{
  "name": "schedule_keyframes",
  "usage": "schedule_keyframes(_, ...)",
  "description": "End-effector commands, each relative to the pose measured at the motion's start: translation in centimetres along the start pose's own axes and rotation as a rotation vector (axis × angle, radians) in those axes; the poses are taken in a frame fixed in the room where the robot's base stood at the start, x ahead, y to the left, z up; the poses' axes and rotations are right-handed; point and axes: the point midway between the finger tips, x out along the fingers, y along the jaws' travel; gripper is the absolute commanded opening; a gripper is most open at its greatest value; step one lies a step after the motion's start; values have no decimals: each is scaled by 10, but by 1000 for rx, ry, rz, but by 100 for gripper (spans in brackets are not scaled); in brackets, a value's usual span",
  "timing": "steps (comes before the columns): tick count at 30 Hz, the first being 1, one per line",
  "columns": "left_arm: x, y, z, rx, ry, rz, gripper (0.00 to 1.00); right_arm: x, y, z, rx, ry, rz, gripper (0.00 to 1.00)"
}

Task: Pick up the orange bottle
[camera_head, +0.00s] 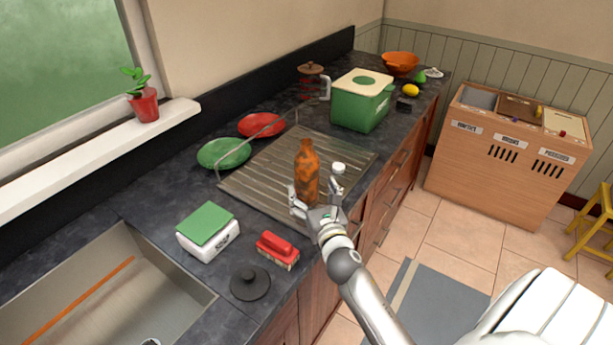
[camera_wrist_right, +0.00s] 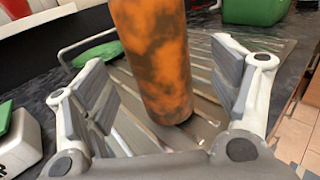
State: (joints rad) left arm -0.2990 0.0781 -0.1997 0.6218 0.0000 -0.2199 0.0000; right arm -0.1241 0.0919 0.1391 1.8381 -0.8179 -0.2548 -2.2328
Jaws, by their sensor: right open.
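The orange bottle (camera_head: 307,175), mottled orange and brown, stands upright on the ribbed metal drainboard (camera_head: 262,180). My right gripper (camera_head: 318,192) is open, with its fingers on either side of the bottle low on its body. In the right wrist view the bottle (camera_wrist_right: 157,60) stands between the two open finger pads (camera_wrist_right: 165,95), with a visible gap to each pad. The bottle's top is cut off in that view. My left gripper is not in view.
A green container (camera_head: 362,108) stands behind the bottle. Green (camera_head: 223,153) and red (camera_head: 262,125) plates lie to the left. A white box with a green lid (camera_head: 208,238), a red brush (camera_head: 278,250) and a black lid (camera_head: 250,284) are in front. The sink (camera_head: 110,290) is at lower left.

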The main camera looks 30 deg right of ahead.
Motion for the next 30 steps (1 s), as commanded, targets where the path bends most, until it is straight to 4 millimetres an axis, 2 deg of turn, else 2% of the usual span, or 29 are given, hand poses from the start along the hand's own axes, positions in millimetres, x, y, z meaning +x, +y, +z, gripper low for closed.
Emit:
schedule_keyframes(7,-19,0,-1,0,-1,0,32,29,2,14,5,-1,-1,82)
schedule_keyframes(12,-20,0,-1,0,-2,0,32,46,1,10,3,1,-1,82)
schedule_keyframes(22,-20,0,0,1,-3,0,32,51,1,9,2,0,0,82)
schedule_keyframes(30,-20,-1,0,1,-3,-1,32,51,1,9,2,0,0,49)
